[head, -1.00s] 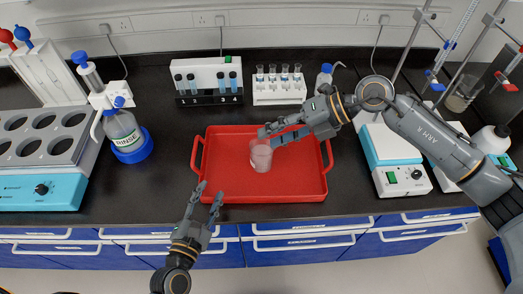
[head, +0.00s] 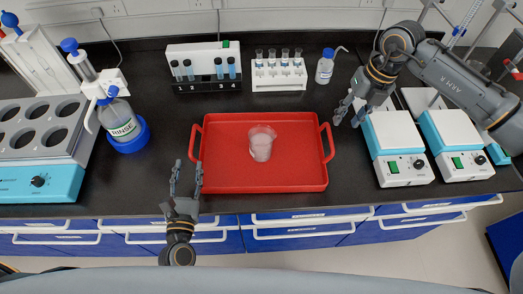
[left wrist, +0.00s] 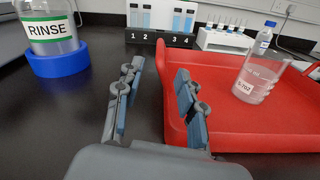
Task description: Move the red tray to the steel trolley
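The red tray (head: 222,182) lies flat on the black bench in the head view, with a handle at each side. A clear beaker (head: 262,145) with pale contents stands upright in it. My left gripper (head: 187,172) is open and empty, just in front and left of the tray's left handle. In the left wrist view its fingers (left wrist: 155,90) are apart, the right one overlapping the tray (left wrist: 205,125); contact cannot be told. My right gripper (head: 347,115) is open and empty, above and right of the tray's right handle. I cannot identify the steel trolley in these views.
A rinse bottle (head: 120,122) in a blue ring stands left of the tray. Tube racks (head: 204,70) (head: 279,78) and a small bottle (head: 325,68) stand behind. Two hotplates (head: 397,135) (head: 452,135) stand right. The bench's front edge is close to the tray.

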